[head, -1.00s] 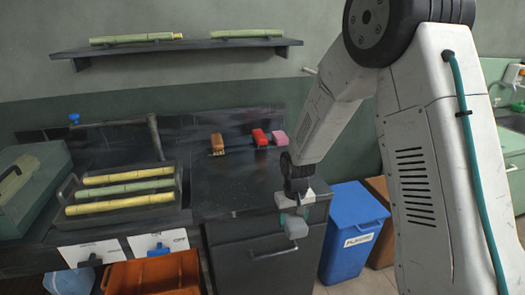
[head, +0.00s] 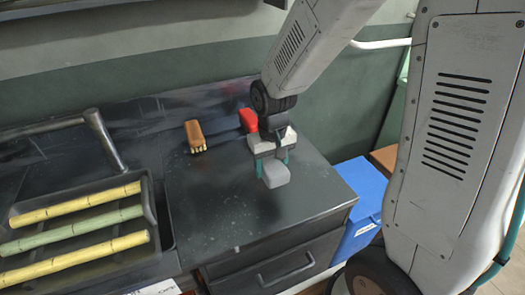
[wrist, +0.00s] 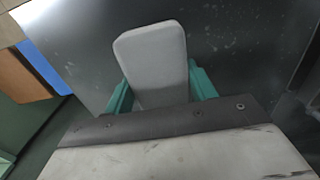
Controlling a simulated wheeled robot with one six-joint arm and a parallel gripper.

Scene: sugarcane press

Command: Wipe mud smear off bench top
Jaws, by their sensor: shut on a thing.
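My gripper (head: 272,168) is shut on a pale grey block (head: 276,176) with rounded edges, held between its teal fingers. The block hangs over the right part of the dark bench top (head: 205,205); I cannot tell whether it touches. In the wrist view the grey block (wrist: 152,60) points away from the jaws, over the dark bench top (wrist: 225,55). Pale specks show on the bench top in both views. I cannot make out a clear mud smear; part of the surface is hidden behind the gripper and block.
A brown brush (head: 195,136) and a red object (head: 248,120) stand at the bench's back. A tray (head: 165,225) of yellow and green canes is left, near a metal handle (head: 105,140). A blue bin (head: 362,205) stands right of the bench. The front middle is mostly clear.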

